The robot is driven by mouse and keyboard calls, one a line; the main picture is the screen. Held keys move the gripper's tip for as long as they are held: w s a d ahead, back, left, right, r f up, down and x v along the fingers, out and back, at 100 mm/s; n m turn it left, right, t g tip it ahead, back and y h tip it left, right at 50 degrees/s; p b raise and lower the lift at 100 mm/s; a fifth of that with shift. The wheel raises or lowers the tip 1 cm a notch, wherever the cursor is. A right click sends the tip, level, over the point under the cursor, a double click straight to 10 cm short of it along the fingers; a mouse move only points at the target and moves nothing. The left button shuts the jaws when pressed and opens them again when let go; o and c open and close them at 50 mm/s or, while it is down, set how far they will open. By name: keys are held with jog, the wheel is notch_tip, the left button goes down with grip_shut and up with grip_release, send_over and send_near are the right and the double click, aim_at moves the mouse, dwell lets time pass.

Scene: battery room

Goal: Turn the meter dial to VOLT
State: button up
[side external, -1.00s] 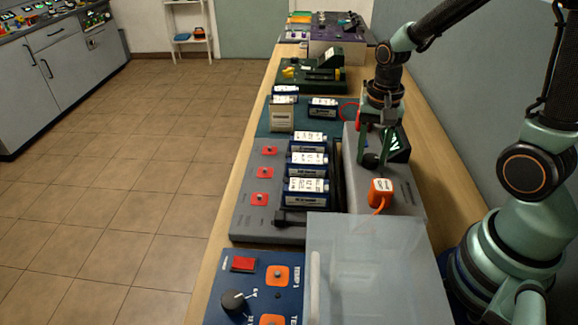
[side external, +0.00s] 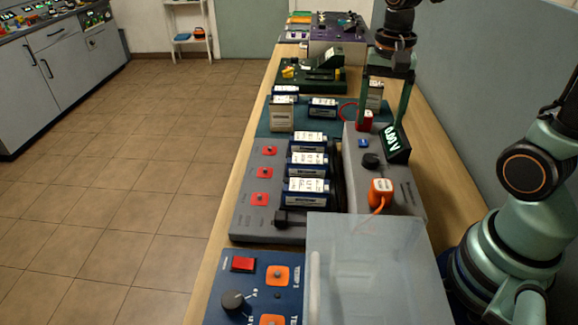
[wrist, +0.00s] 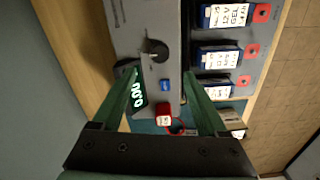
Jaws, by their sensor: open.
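The meter (side external: 385,205) is a grey box on the bench. Its round black dial (side external: 370,160) stands on top, beside a tilted black display (side external: 396,143) that reads 0.00 V. In the wrist view the dial (wrist: 156,50) is in plain sight, but I cannot read its markings. My gripper (side external: 383,124) is open and empty, above and behind the dial in the side view, with its green fingers pointing down. In the wrist view my gripper (wrist: 160,75) has its fingertips apart, with nothing held between them and the dial just beyond the tips.
A blue button (side external: 363,143) and a red block (side external: 365,121) are close by the dial. An orange plug-like piece (side external: 381,190) stands on the meter's near part. Several blue batteries (side external: 307,190) sit in a grey rack to the left. A translucent panel (side external: 375,270) is nearer.

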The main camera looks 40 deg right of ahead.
jog(key=shift+r, duration=1.35)
jog(key=s+a+r+n+t, duration=0.2)
jog(key=a+n+t, duration=0.3)
jog(key=n, duration=0.6)
jog(key=shift+a+r+t, duration=0.15)
jog(key=shift+a+t, duration=0.05)
jog(key=shift+t, duration=0.1)
